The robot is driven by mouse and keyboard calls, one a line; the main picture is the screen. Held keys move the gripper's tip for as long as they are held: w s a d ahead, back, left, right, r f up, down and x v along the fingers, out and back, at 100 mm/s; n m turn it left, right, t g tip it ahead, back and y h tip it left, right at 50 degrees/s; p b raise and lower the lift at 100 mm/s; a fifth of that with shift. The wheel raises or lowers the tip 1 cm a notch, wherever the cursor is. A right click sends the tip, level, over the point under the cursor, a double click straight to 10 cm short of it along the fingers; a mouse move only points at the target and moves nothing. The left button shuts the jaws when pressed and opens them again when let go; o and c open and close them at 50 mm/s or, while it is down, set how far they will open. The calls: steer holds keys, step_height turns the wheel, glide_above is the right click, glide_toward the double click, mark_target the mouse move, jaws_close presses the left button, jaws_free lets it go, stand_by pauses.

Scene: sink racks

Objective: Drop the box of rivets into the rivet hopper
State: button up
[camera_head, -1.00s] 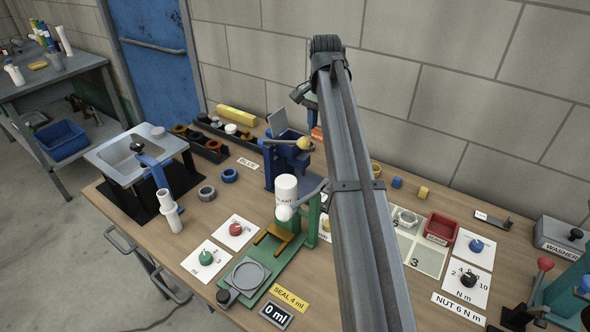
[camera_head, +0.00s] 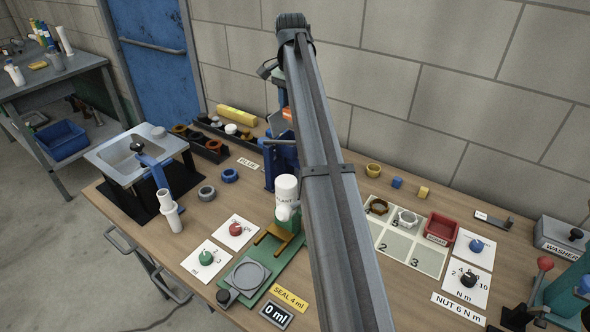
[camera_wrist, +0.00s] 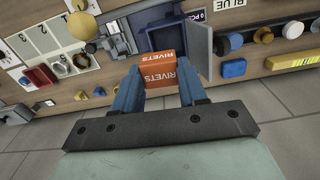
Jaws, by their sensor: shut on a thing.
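In the wrist view an orange box marked RIVETS (camera_wrist: 158,72) sits between the two blue fingers of my gripper (camera_wrist: 160,82), which is shut on it. A small orange patch of the box shows in the head view (camera_head: 287,113) beside my arm. In the head view the blue hopper machine (camera_head: 283,172) is mostly hidden behind my arm, as are my fingers.
A yellow ball knob (camera_wrist: 80,26) on a lever is left of the hopper in the wrist view. A white bottle (camera_head: 286,188) stands on a green stand in front. A black tray of rings (camera_head: 208,147) and a yellow block (camera_head: 237,116) lie to the left. A red bin (camera_head: 441,228) is right.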

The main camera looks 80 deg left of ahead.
steer(key=shift+f, duration=1.45)
steer(key=o, duration=1.1)
steer(key=shift+o, duration=0.2)
step_height(320, 180, up, 14)
steer(key=shift+f, duration=0.1)
